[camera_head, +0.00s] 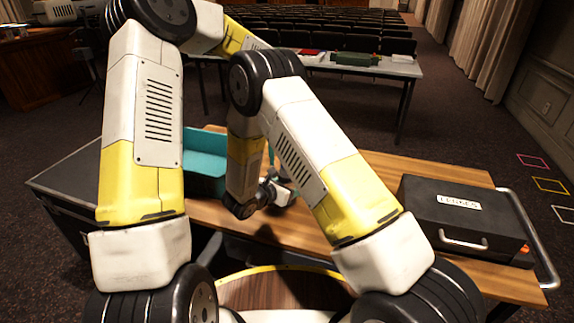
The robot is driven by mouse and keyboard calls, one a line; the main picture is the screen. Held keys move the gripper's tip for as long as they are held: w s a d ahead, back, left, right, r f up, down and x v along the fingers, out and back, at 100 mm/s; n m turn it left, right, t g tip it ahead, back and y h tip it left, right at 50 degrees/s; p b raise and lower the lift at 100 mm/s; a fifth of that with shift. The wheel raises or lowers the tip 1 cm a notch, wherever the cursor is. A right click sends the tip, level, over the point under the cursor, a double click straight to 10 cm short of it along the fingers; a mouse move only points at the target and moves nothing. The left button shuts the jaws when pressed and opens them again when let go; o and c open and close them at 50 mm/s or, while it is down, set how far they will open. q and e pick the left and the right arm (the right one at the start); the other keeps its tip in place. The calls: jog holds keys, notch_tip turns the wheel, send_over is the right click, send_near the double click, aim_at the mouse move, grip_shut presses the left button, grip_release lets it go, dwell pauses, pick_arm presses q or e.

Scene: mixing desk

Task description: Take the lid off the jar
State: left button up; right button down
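I cannot make out the jar or its lid. My two raised arms cover much of the middle of the desk. A white and black gripper (276,191) shows low over the desk centre, beyond the wrist of the arm that bends down there; it seems to be my right one. Its fingers are too small and covered to tell open from shut. A bit of teal shows beside it, and I cannot tell what it belongs to. My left arm reaches forward behind the right elbow, and its gripper is hidden.
The wooden desk (400,176) carries an open teal bin (205,160) at the left and a black case (452,217) with a white label at the right. A metal rail (527,235) runs along the right end. Wood between gripper and case looks clear.

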pick_arm(q)
notch_tip(320, 180, up, 3)
jog(key=m, duration=0.3)
jog(key=shift+f, duration=3.8)
jog(key=c, duration=1.5)
jog(key=n, duration=0.3)
jog(key=o, duration=1.6)
jog(key=shift+c, duration=0.2)
